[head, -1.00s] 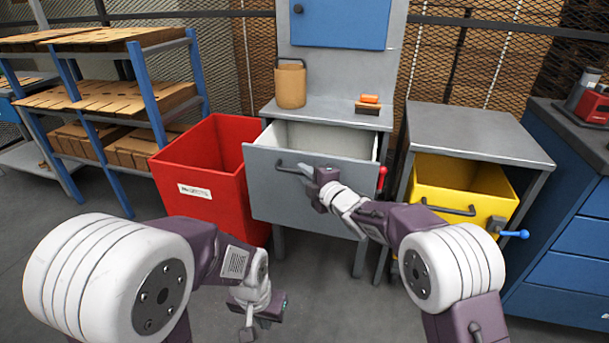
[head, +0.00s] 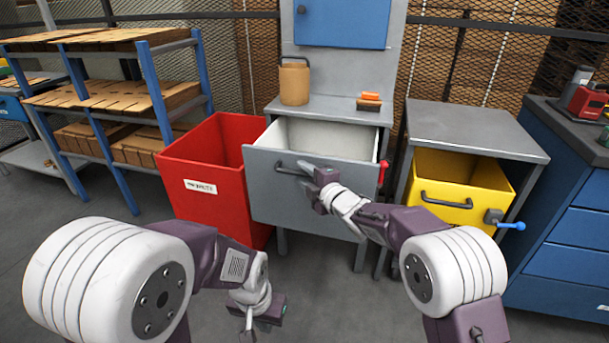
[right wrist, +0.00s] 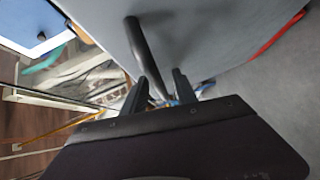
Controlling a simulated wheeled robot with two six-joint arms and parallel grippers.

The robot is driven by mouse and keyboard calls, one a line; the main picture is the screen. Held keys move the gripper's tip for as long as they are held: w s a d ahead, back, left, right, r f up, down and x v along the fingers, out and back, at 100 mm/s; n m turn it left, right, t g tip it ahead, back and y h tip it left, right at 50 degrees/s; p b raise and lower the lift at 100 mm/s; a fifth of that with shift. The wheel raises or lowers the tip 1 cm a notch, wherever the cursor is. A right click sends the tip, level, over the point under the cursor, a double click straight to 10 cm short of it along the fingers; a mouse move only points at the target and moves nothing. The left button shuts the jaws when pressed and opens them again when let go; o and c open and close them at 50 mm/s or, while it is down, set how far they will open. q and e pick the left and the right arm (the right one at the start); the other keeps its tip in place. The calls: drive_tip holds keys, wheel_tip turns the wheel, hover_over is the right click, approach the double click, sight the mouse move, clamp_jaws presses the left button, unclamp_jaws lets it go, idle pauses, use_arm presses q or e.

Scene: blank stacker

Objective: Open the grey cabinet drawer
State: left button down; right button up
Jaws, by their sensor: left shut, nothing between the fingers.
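The grey cabinet (head: 330,106) stands in the middle of the head view. Its grey drawer (head: 285,205) is pulled out, and its pale inside shows. A dark bar handle (head: 283,170) runs across the drawer front. My right gripper (head: 306,168) is at the right part of this handle; in the right wrist view the handle (right wrist: 140,45) passes between the two fingers (right wrist: 160,92), which look closed on it. My left gripper (head: 249,328) hangs low at the bottom of the head view, shut and empty, apart from the drawer.
A red bin (head: 205,190) stands close beside the drawer's left side. A yellow drawer (head: 455,190) under a grey bench (head: 475,130) is to the right. A canister (head: 294,82) and an orange-topped brush (head: 369,101) stand on the cabinet top. Shelves are at the left.

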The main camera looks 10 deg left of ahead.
drive_tip(key=p+v, duration=0.1)
drive_tip(key=v, duration=0.8)
drive_tip(key=shift+d, duration=0.1)
